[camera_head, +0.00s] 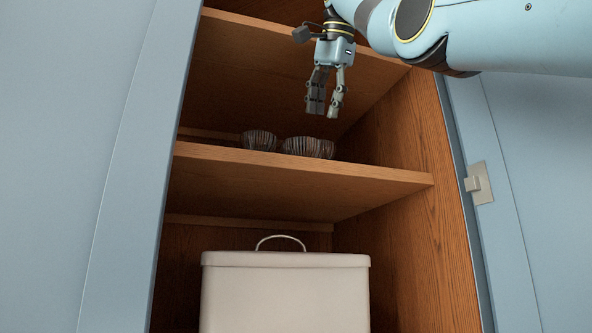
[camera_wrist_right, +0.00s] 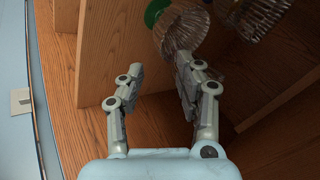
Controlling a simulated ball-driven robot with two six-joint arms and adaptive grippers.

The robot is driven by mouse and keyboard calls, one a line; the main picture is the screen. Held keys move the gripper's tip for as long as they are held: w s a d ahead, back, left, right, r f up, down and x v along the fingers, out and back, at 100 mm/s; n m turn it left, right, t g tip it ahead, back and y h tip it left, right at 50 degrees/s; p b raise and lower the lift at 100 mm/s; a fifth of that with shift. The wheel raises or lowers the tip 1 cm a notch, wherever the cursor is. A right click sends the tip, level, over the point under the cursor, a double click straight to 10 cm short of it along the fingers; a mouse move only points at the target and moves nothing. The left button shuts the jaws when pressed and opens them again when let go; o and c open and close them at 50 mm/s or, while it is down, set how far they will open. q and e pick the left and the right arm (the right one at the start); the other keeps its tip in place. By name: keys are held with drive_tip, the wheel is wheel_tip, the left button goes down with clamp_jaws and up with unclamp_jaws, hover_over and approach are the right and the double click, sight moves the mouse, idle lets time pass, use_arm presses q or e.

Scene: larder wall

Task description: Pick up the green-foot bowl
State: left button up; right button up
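Two ribbed clear bowls sit side by side on the middle shelf in the head view: a left bowl (camera_head: 258,140) and a right bowl (camera_head: 308,148). Their feet cannot be made out there. In the right wrist view, a ribbed bowl with a bright green foot (camera_wrist_right: 182,28) is at the top, just beyond the fingertips. My right gripper (camera_head: 325,108) is open and empty above the right bowl, fingers pointing down, apart from both. My left gripper is out of view.
The wooden shelf (camera_head: 300,172) holds the bowls, with another shelf (camera_head: 300,50) above and a wooden side wall (camera_head: 400,130) at right. A pale lidded bin (camera_head: 285,290) stands below. A latch plate (camera_head: 479,184) is on the right frame.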

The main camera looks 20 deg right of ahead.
sight(313, 149)
drive_tip(key=x, duration=0.5)
drive_tip(key=shift+w+p, duration=0.1)
drive_tip(key=shift+p, duration=0.2)
drive_tip(key=shift+x, duration=0.75)
drive_tip(key=f+p, duration=0.1)
drive_tip(key=w+a+f+p, duration=0.1)
drive_tip(key=p, duration=0.1)
drive_tip(key=shift+w+f, duration=0.1)
drive_tip(key=shift+w, duration=0.25)
drive_tip(key=shift+w+f+p, duration=0.3)
drive_tip(key=shift+f+p, duration=0.25)
drive_tip(key=shift+p, duration=0.05)
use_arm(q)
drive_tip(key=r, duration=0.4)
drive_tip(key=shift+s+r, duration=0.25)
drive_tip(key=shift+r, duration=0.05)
use_arm(e)
drive_tip(key=shift+s+f, duration=0.1)
drive_tip(key=shift+s, duration=0.05)
clamp_jaws()
